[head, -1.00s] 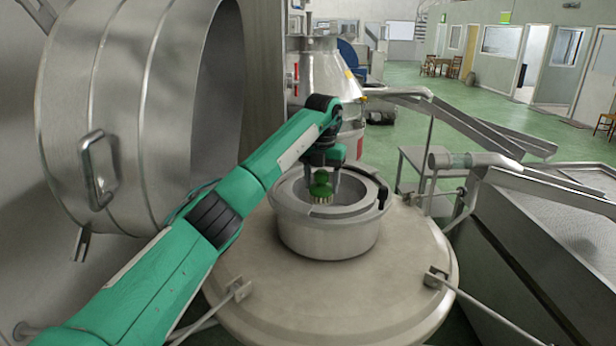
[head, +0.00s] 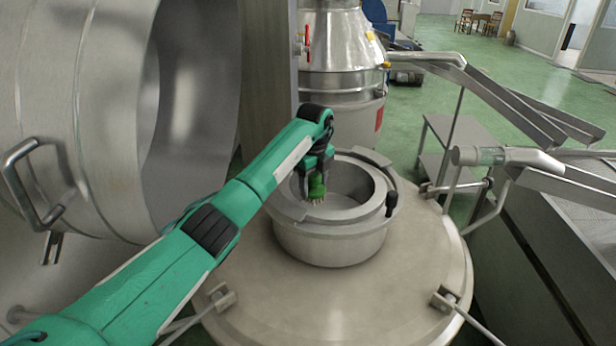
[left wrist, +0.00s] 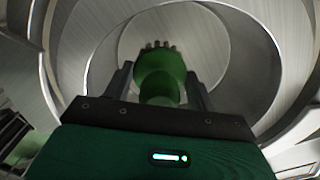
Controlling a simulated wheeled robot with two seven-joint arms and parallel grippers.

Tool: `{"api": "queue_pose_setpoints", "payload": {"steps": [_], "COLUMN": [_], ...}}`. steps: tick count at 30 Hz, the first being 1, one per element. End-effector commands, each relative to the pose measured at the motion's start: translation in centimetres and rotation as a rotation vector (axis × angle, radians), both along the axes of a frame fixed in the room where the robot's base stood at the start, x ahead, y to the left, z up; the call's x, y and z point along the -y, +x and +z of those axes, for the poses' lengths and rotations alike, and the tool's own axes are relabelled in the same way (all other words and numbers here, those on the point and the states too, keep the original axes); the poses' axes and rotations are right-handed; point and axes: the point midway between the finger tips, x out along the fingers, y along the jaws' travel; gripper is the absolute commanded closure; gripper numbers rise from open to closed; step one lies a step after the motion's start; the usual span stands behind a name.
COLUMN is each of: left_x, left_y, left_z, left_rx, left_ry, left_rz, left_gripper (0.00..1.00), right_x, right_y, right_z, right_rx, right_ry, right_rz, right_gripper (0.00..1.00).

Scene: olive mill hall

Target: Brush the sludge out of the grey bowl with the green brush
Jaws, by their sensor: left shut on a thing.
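The grey bowl (head: 330,244) stands on a broad round metal lid, its top open. My left gripper (head: 316,180) reaches in over the bowl's left part and is shut on the green brush (head: 317,190). The brush's pale bristles point down inside the bowl; whether they touch its wall or floor I cannot tell. In the left wrist view the green brush (left wrist: 161,75) sits between the two dark fingers, with the bowl's inside (left wrist: 215,40) around it. I cannot make out any sludge on the bowl's visible inside. My right gripper is not in view.
The round metal lid (head: 400,285) spreads around the bowl, with a black knob (head: 392,203) at the bowl's right rim. A large steel drum (head: 80,110) stands close on the left. Metal pipes and chutes (head: 510,160) run along the right. Green floor lies open behind.

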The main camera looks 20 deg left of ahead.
Motion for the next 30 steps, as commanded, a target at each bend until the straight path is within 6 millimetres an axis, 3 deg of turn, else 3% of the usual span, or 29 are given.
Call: {"api": "queue_pose_setpoints", "payload": {"steps": [8, 15, 30], "left_x": [0.0, 0.0, 0.0], "left_y": [0.0, 0.0, 0.0], "left_z": [-2.7, -4.8, -5.7], "left_rx": [-0.002, -0.001, 0.001], "left_ry": [0.000, -0.002, 0.000], "left_rz": [0.000, -0.002, -0.002], "left_gripper": [0.61, 0.61, 0.61], "right_x": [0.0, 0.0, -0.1], "right_y": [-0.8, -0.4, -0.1], "right_z": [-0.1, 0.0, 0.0], "right_rx": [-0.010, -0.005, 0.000], "right_ry": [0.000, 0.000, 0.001], "right_rz": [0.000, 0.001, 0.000], "right_gripper": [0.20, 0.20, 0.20]}}
